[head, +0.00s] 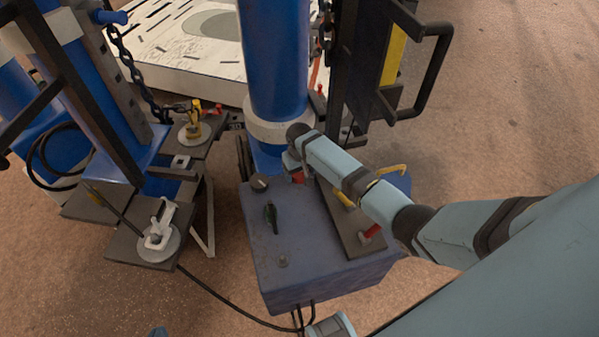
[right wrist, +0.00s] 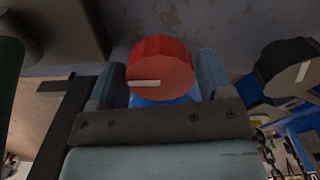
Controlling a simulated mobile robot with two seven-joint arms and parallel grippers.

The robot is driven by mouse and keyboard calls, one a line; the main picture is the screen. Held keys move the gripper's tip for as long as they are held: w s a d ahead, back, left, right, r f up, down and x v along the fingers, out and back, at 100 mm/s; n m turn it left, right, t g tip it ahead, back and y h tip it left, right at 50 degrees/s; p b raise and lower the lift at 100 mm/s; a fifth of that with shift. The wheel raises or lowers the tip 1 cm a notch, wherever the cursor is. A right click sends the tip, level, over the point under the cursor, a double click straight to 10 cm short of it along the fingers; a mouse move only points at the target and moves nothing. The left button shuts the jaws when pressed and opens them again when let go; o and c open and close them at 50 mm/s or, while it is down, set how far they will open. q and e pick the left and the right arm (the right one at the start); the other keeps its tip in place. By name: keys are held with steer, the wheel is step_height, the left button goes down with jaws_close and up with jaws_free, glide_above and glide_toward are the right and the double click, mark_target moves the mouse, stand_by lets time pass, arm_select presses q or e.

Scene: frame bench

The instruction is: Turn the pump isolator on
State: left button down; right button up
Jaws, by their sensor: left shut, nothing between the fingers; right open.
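A red knob (right wrist: 160,68) with a white pointer line lies between the two fingers of my right gripper (right wrist: 162,88) in the right wrist view. The line lies nearly level in that picture. The fingers are open, one on each side of the knob; I cannot tell whether they touch it. In the head view my right gripper (head: 296,168) is at the far edge of the blue-grey box (head: 300,285), with a bit of red showing beside it. The box top also carries a grey knob (head: 260,184), a dark green handle (head: 271,214) and a small grey knob (head: 282,262). No label is readable.
A black knob (right wrist: 288,70) with a white line is right of the red one in the wrist view. A blue column (head: 274,60) rises behind the box. A dark plate with yellow and red handles (head: 372,234) lies under my right arm. A black cable crosses the floor.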

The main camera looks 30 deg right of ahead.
steer(key=c, duration=0.7)
steer(key=shift+o, duration=0.2)
